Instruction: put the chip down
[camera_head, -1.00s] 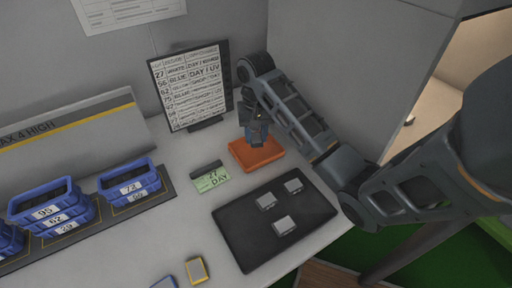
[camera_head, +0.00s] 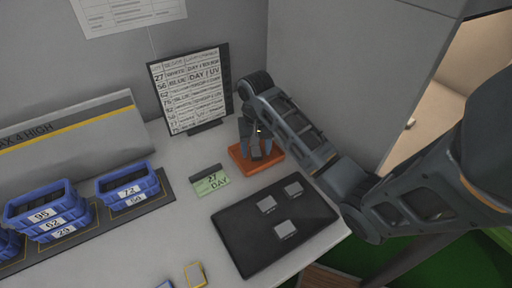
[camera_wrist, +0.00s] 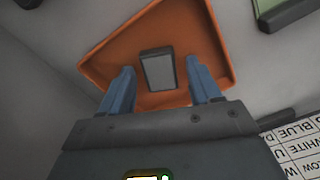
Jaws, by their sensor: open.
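The chip (camera_wrist: 158,70) is a small grey rectangle with a dark rim. In the wrist view it lies on the floor of the orange tray (camera_wrist: 103,62), near the tray's edge closest to my gripper. My gripper (camera_wrist: 160,85) is open, its two blue fingers on either side of the chip with gaps between. In the head view my gripper (camera_head: 255,156) is over the orange tray (camera_head: 272,162), and I cannot make out the chip there behind the fingers.
A black mat (camera_head: 245,232) with several grey chips lies in front. A green card (camera_head: 211,182) reading 27 DAY is left of the tray. A listing board (camera_head: 190,88) stands behind. Blue bins (camera_head: 128,187) stand at left. A wall panel rises at right.

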